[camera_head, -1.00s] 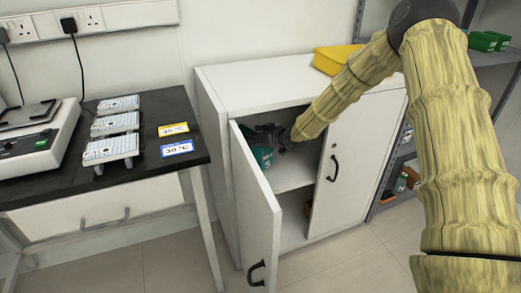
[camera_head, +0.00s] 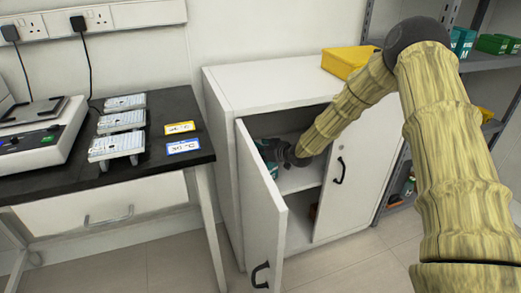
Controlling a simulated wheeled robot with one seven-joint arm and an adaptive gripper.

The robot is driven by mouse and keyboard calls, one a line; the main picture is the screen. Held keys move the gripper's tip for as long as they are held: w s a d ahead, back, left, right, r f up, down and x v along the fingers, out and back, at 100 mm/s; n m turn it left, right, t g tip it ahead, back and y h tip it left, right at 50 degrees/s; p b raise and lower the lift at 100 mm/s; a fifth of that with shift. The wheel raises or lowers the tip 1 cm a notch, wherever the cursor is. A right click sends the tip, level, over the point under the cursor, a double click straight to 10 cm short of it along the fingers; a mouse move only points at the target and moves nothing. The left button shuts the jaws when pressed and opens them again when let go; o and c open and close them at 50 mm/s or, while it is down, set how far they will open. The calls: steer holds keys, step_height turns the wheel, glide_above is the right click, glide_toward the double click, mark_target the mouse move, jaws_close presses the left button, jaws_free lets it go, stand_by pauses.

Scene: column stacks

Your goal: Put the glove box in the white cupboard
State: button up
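The white cupboard (camera_head: 232,92) stands against the wall with its left door (camera_head: 262,212) swung open and its right door (camera_head: 352,180) shut. A teal box with white marks, which looks like the glove box (camera_head: 271,168), is inside the upper compartment behind the open door. The door hides part of it. My dark gripper (camera_head: 278,151) reaches into that compartment from the right and overlaps the box. Its fingers are small, dark and partly covered, so I cannot see whether they grip the box or only touch it.
A yellow bin (camera_head: 346,60) sits on top of the cupboard. A black bench (camera_head: 160,108) with a balance and small racks stands at left, close to the cupboard. Grey shelving (camera_head: 480,60) is at right. The floor in front is clear.

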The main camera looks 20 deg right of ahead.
steer(key=shift+o, duration=0.7)
steer(key=shift+r, duration=0.1)
steer(key=shift+s+d+r, duration=0.1)
steer(key=shift+s, duration=0.1)
steer(key=p+v, duration=0.2)
steer(key=v, duration=0.9)
steer(key=shift+s+d, duration=0.15)
steer(key=shift+s, duration=0.15)
steer(key=shift+d, duration=0.1)
